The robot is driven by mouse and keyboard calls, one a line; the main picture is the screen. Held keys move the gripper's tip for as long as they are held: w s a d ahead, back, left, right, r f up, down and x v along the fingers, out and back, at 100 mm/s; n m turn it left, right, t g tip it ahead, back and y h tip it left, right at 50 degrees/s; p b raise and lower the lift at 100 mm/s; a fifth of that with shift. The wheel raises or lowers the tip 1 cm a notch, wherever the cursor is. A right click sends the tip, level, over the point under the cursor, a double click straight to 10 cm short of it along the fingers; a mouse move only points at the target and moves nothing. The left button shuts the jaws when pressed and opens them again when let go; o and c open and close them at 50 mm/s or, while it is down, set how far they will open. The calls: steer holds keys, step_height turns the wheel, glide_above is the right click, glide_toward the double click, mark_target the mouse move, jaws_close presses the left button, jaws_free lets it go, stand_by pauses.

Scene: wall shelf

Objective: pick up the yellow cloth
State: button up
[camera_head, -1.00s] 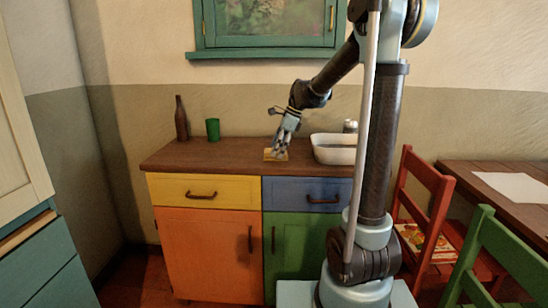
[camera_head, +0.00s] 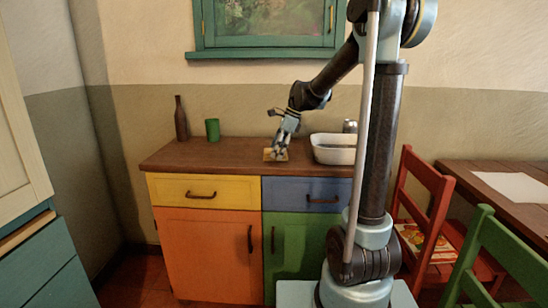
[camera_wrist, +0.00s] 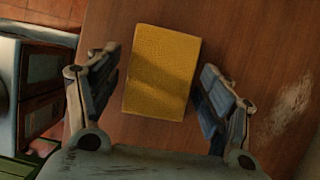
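The yellow cloth (camera_wrist: 161,73) is a flat, thin rectangle lying on the wooden countertop, in the middle of the wrist view. In the head view the cloth (camera_head: 269,155) shows as a small yellow patch near the counter's front edge, partly hidden by my gripper. My gripper (camera_wrist: 163,95) is open, with one finger on each side of the cloth in the wrist view. In the head view my gripper (camera_head: 281,155) points down over the cloth. I cannot tell whether the fingertips touch the cloth or the counter.
On the wooden counter (camera_head: 215,158) stand a brown bottle (camera_head: 181,120) and a green cup (camera_head: 213,130) to the left. A white basin (camera_head: 334,149) is close on the right, with a metallic item (camera_head: 350,126) behind it. The counter between cup and cloth is clear.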

steer(key=c, duration=0.5)
steer(key=shift+o, duration=0.2)
step_height(320, 180, up, 11)
steer(key=shift+f, duration=0.2)
steer(key=o, duration=0.4)
steer(key=shift+c, duration=0.2)
steer(key=c, duration=0.4)
